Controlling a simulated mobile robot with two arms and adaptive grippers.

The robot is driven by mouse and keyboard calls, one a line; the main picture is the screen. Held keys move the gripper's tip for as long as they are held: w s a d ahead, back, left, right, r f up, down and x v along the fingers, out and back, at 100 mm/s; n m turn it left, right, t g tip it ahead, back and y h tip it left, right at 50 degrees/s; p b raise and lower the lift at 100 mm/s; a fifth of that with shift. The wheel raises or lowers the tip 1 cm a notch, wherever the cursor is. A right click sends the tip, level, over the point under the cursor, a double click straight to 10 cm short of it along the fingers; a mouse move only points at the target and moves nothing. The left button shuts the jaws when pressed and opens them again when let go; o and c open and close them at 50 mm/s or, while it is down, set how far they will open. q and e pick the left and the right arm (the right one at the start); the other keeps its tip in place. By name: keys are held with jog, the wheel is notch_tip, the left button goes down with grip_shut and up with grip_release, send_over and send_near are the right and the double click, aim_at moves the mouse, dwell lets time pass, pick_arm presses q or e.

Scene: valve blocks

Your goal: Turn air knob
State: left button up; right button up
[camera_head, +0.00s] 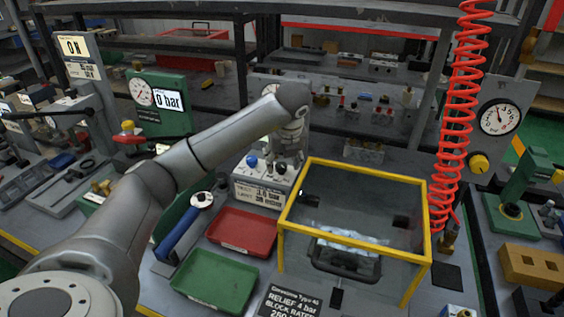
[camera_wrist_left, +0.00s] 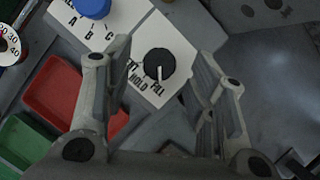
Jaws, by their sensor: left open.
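A black round knob (camera_wrist_left: 159,64) sits on a white panel (camera_wrist_left: 172,32) in the left wrist view. Its white mark points down in the picture, toward the labels VENT, HOLD and FILL. My left gripper (camera_wrist_left: 157,78) is open, with its fingers apart on either side of the knob in that view; I cannot tell whether they touch it. A blue knob (camera_wrist_left: 92,6) sits on the same panel near letters A, B and C. In the head view my left gripper (camera_head: 288,148) points down over this panel, close above the black knob (camera_head: 281,167). My right gripper is not in view.
A yellow-framed clear box (camera_head: 352,168) stands right of the panel. A red tray (camera_head: 242,231) and a green tray (camera_head: 214,279) lie in front. A red coiled hose (camera_head: 462,110) hangs at the right, beside a gauge panel with a yellow knob (camera_head: 478,163).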

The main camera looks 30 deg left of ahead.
pick_arm(q)
jog(key=v, duration=1)
jog(key=shift+s+r, duration=0.15)
jog(key=shift+r, duration=0.1)
jog(key=shift+d, duration=0.1)
